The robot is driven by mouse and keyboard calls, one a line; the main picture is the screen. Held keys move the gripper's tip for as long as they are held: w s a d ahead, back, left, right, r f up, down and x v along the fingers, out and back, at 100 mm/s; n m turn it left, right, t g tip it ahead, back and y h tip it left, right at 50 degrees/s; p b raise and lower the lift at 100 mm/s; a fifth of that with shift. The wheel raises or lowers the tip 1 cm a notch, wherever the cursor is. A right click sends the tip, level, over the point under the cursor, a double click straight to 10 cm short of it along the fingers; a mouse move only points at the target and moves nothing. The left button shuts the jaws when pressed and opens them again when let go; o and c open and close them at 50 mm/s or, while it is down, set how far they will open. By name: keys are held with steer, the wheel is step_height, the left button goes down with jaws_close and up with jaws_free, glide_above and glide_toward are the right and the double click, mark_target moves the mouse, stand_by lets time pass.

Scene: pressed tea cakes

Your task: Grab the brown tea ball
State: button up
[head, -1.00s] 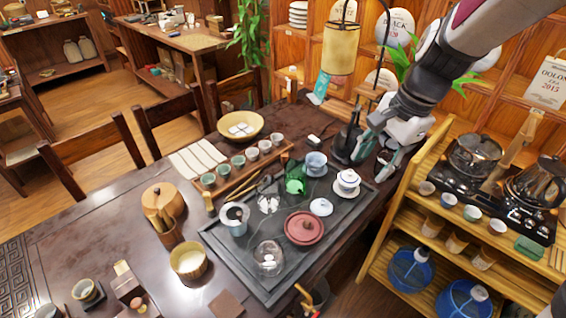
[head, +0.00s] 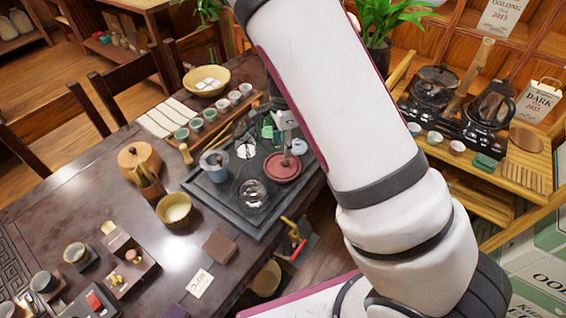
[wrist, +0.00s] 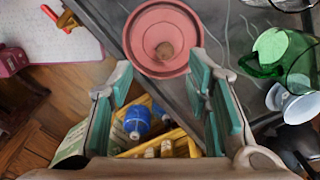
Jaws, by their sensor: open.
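The brown tea ball (wrist: 164,51) sits in a round reddish dish (wrist: 140,30), seen from above in the wrist view. In the head view the reddish dish (head: 292,174) lies on the dark tea tray, and the ball is hard to make out behind my gripper. My gripper (wrist: 160,80) is open and empty. Its two teal-padded fingers point toward the dish, with the ball just beyond the fingertips and between their lines. My arm covers much of the gripper in the head view.
A green glass pitcher (wrist: 285,55) stands right of the dish. A clear glass pot (head: 253,196) stands just in front of the dish. A row of small cups lies behind the tray.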

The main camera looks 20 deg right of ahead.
mark_target(285, 162)
steer(key=shift+w+d+f+p, duration=0.1)
steer(key=shift+f, duration=1.15)
steer(key=shift+w+d+f+p, duration=0.1)
steer(key=shift+w+d+f, duration=0.05)
steer(key=shift+f, duration=1.05)
steer(key=shift+w+d+f+p, duration=0.1)
steer(key=shift+f, duration=1.15)
steer(key=c, duration=0.8)
